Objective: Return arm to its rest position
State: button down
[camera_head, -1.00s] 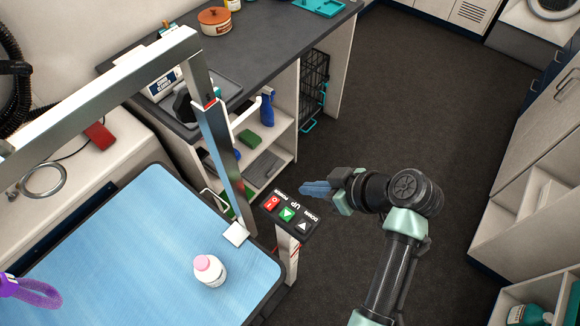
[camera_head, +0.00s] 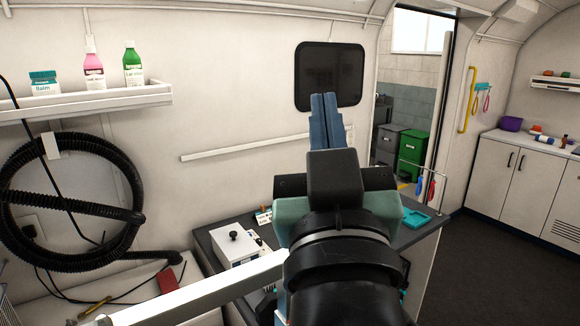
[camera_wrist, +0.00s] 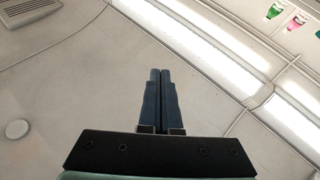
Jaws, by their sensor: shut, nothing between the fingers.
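My gripper (camera_head: 327,122) is raised in front of the head camera and points upward, with its two blue fingers together and nothing between them. Behind it in the picture are the white wall and the dark window. My gripper also shows in the wrist view (camera_wrist: 160,100), fingers side by side, against the pale ceiling. My arm hides part of the dark counter (camera_head: 405,238) below and behind it.
A shelf (camera_head: 100,102) with several bottles is at upper left. A black hose (camera_head: 130,215) hangs below it. A metal bar (camera_head: 200,292) runs near my arm at lower left. A white box (camera_head: 236,248) stands on the counter. A doorway opens at right.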

jog(key=s+a+r+m+t, duration=0.1)
jog(key=s+a+r+t, duration=0.2)
jog(key=s+r, duration=0.5)
jog(key=shift+s+a+r+t, duration=0.15)
jog(key=shift+s+r+t, duration=0.05)
jog(key=shift+t, duration=0.3)
